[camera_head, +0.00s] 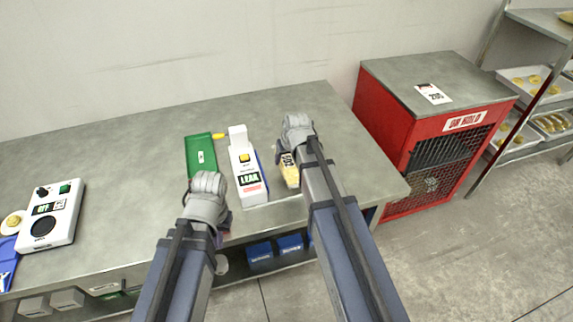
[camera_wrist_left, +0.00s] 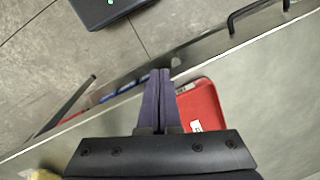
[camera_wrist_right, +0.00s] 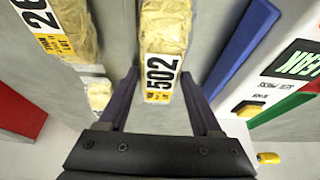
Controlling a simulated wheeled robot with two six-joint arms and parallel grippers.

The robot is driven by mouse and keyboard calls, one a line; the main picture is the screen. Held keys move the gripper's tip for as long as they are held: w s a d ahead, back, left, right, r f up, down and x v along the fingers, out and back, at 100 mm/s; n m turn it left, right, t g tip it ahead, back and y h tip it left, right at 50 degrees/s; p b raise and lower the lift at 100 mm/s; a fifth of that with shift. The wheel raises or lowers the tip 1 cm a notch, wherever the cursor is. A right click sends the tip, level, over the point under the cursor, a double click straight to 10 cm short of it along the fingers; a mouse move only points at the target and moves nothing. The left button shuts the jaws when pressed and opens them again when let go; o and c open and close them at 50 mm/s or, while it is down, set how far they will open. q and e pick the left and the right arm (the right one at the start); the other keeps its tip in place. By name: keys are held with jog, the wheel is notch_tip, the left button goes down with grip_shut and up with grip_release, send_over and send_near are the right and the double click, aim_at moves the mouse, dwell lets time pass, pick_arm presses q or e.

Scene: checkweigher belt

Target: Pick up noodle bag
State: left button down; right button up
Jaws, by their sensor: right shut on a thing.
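A yellow noodle bag (camera_head: 291,176) with a black and white label stands out beside the white LEAK unit on the grey table. In the right wrist view the noodle bag (camera_wrist_right: 165,25) shows a 502 label and lies between both fingers of my right gripper (camera_wrist_right: 161,76). My right gripper (camera_head: 284,152) is shut on this bag; whether the bag touches the table I cannot tell. My left gripper (camera_wrist_left: 160,75) is shut and empty, its fingers together near the table's front edge. It also shows in the head view (camera_head: 224,224).
A second yellow bag (camera_wrist_right: 72,25) lies beside the held one. The white LEAK unit (camera_head: 246,170) and a green tray (camera_head: 200,155) are left of my right gripper. A white switch box (camera_head: 50,214) is at far left. A red HOLD cage (camera_head: 432,135) stands right of the table.

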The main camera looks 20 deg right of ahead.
aim_at(287, 160)
grip_shut()
jog(key=shift+r, duration=0.1)
notch_tip(287, 160, up, 10)
jog(key=p, duration=1)
